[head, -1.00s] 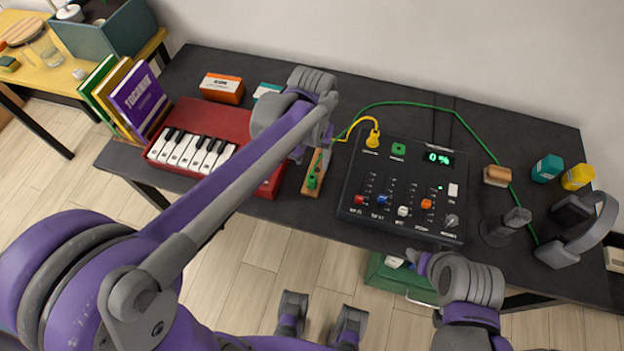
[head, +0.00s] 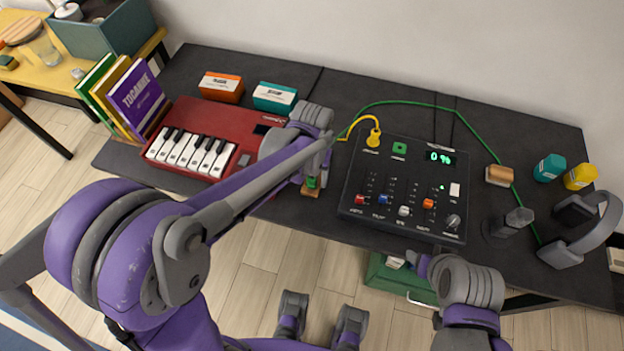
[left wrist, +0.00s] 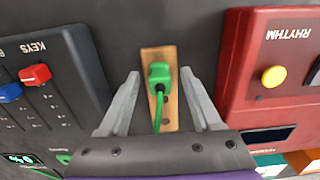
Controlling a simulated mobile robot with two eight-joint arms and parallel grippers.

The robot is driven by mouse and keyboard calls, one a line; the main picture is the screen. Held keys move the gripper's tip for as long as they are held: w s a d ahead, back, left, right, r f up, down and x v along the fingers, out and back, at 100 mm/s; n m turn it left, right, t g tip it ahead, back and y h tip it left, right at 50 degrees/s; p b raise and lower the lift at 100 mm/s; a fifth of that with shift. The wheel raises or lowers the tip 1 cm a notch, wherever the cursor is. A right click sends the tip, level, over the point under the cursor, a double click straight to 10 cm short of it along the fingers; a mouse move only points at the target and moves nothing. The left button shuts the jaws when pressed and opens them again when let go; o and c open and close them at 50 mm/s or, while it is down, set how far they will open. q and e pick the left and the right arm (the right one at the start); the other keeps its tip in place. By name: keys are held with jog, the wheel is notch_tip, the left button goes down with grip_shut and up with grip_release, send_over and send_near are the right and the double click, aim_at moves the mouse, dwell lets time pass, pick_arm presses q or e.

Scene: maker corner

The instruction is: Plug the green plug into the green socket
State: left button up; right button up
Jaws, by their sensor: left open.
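The green plug (head: 312,183) stands in a small wooden holder (head: 310,192) near the table's front edge, partly hidden by my left arm. In the left wrist view the plug (left wrist: 159,74) lies between the two open fingers of my left gripper (left wrist: 160,76), with gaps on both sides and its green cable toward the gripper's body. The green socket (head: 399,149) is on top of the black mixer (head: 350,190), beside a yellow plug (head: 374,138). My right arm's end is at the lower right, in front of the table; its fingers are not clear.
A red keyboard (head: 240,130) stands left of the holder, the mixer right of it. The green cable (head: 420,104) arcs behind the mixer to the right. Two boxes (head: 221,87) stand behind the keyboard. Headphones (head: 600,232) and small bottles (head: 548,168) are at the right.

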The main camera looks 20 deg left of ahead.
pick_arm(q)
jog(key=shift+f, duration=0.3)
jog(key=shift+c, duration=0.2)
grip_shut()
jog(key=shift+r, duration=0.1)
notch_tip(320, 180, up, 10)
jog(key=shift+p, duration=0.65)
